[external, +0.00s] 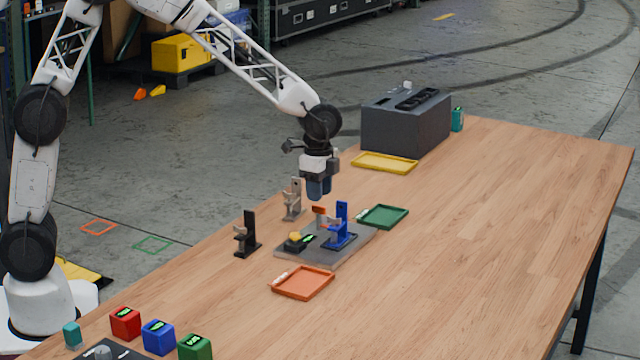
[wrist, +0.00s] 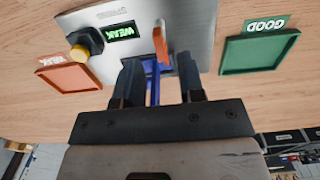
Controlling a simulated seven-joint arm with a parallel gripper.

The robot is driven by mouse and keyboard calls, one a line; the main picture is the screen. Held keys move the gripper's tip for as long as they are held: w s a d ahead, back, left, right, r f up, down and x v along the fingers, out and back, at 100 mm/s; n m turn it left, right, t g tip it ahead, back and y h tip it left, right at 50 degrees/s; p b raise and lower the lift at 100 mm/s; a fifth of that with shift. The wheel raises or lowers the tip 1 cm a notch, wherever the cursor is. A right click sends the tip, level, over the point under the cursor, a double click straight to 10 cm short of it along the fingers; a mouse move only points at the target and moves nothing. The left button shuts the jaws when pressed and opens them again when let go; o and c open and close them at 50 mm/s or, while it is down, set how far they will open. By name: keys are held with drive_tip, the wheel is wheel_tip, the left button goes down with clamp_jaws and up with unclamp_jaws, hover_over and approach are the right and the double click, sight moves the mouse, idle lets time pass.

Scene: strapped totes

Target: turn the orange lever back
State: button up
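The orange lever (external: 319,210) stands on a grey tester plate (external: 300,256). In the wrist view the lever (wrist: 160,42) points up, just beyond my fingertips. My gripper (external: 318,197) hangs above the plate, pointing down. In the wrist view its two dark fingers (wrist: 159,68) are apart, with part of the blue stand (wrist: 152,78) visible between them. The blue stand (external: 341,230) is upright on the plate's right side. I cannot tell whether a finger touches the lever. A display on the plate (wrist: 122,32) reads WEAK in green, beside a yellow button (wrist: 80,50).
An orange tray (external: 302,283) lies in front, a green tray (external: 384,216) to the right, a yellow tray (external: 385,162) behind. Black (external: 247,235) and tan (external: 293,198) stands are to the left. A dark box (external: 405,122) is at the back. The right tabletop is clear.

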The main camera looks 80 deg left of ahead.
drive_tip(key=shift+f, duration=1.9)
drive_tip(key=shift+c, duration=0.4)
clamp_jaws()
